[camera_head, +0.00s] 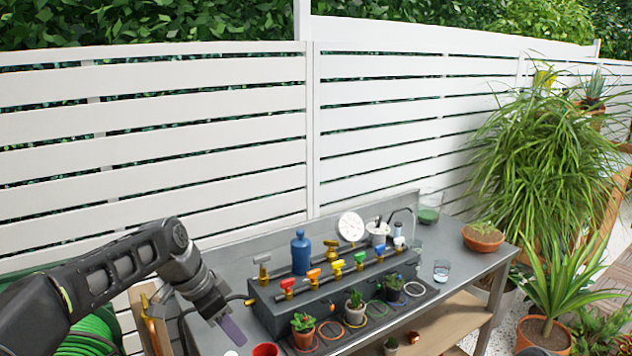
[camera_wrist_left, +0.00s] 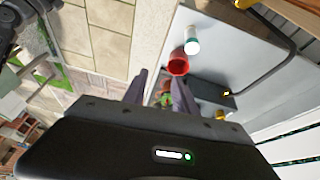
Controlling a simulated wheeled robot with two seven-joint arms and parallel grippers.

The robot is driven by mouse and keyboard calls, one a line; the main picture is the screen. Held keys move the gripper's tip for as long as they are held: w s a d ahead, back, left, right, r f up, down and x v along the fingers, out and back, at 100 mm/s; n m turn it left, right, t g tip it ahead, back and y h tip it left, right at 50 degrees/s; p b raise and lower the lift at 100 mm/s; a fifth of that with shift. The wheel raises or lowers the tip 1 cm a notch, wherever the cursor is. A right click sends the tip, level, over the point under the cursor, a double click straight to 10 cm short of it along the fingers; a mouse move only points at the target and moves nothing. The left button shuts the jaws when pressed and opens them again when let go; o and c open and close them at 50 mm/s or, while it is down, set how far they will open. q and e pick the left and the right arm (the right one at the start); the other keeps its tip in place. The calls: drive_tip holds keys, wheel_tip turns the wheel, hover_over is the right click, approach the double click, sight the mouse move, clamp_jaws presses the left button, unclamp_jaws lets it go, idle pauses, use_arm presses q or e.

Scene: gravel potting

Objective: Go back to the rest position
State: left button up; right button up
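My left gripper (camera_head: 233,329) hangs over the left front part of the grey workbench (camera_head: 444,270) in the head view. In the left wrist view my left gripper (camera_wrist_left: 160,90) has its two fingers apart, with nothing held between them. A red cup (camera_head: 265,349) stands near the gripper at the bench front; it also shows beyond the fingers in the left wrist view (camera_wrist_left: 178,65). A small white-topped container (camera_wrist_left: 191,42) is beside the cup. My right gripper is not in view.
A dark valve block (camera_head: 335,285) with several coloured taps stands mid-bench. A blue bottle (camera_head: 301,252) and dial (camera_head: 351,226) are behind. A white fence (camera_head: 240,140) closes the back.

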use_arm(q)
drive_tip(key=s+d+f+n, duration=0.2)
drive_tip(key=s+f, duration=0.1)
drive_tip(key=f, duration=0.6)
drive_tip(key=s+d+f+n, duration=0.2)
drive_tip(key=s+f, duration=0.1)
drive_tip(key=f, duration=0.6)
drive_tip(key=s+d+f+n, duration=0.2)
drive_tip(key=s+d+f, duration=0.1)
drive_tip(key=f, duration=0.6)
drive_tip(key=s+f+n, duration=0.2)
drive_tip(key=s+f, duration=0.2)
drive_tip(key=s, duration=0.3)
drive_tip(key=s+d+f+n+g, duration=0.1)
drive_tip(key=s+f, duration=0.3)
drive_tip(key=s, duration=0.4)
drive_tip(key=s+d+f+n, duration=0.1)
drive_tip(key=s+f+n, duration=0.2)
drive_tip(key=s+f, duration=0.2)
drive_tip(key=s, duration=0.2)
drive_tip(key=shift+s+d+n, duration=0.2)
drive_tip(key=shift+s+n, duration=0.1)
drive_tip(key=shift+s, duration=0.05)
drive_tip(key=shift+w+r, duration=0.1)
